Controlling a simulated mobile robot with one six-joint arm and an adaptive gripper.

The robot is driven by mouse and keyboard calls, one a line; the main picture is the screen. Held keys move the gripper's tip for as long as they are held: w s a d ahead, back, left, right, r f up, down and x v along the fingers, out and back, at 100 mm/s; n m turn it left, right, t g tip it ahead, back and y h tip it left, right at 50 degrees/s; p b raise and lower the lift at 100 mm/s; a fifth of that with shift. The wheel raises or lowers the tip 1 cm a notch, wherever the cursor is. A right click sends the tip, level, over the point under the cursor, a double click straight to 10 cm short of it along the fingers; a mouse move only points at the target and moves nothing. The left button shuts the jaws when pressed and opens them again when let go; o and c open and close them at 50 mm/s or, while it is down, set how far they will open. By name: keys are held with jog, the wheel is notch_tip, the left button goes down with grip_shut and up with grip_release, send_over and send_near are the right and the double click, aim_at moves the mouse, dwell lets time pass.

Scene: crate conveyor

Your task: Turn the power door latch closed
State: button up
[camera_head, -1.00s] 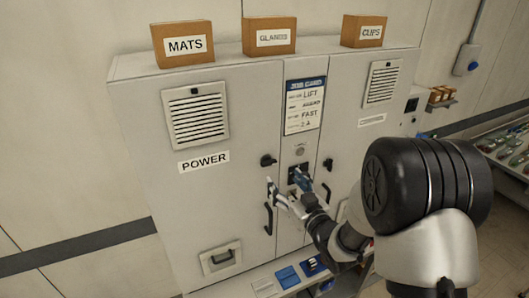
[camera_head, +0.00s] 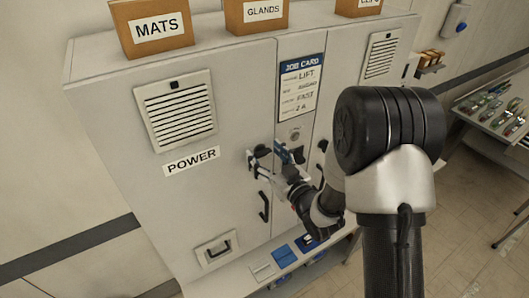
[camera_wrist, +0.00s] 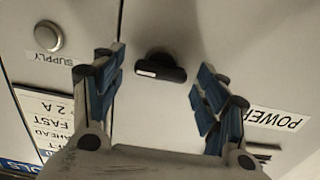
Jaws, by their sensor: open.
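The power door latch (camera_wrist: 160,68) is a black knob with a short bar and a white mark at one end. In the wrist view its bar lies roughly across the picture. My gripper (camera_wrist: 157,78) is open, with one blue-padded finger on each side of the latch and visible gaps to both. In the head view my gripper (camera_head: 268,157) is at the right edge of the POWER door (camera_head: 185,195), and its fingers partly hide the latch. The POWER label (camera_head: 192,160) is left of it.
A door handle (camera_head: 264,207) is below my gripper. The job card (camera_head: 301,88) and a round SUPPLY button (camera_wrist: 47,36) are on the neighbouring narrow panel. A second door's black latch (camera_head: 322,146) is to the right. Boxes, including MATS (camera_head: 155,27), stand on top.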

jog(key=shift+c, duration=0.2)
jog(key=c, duration=1)
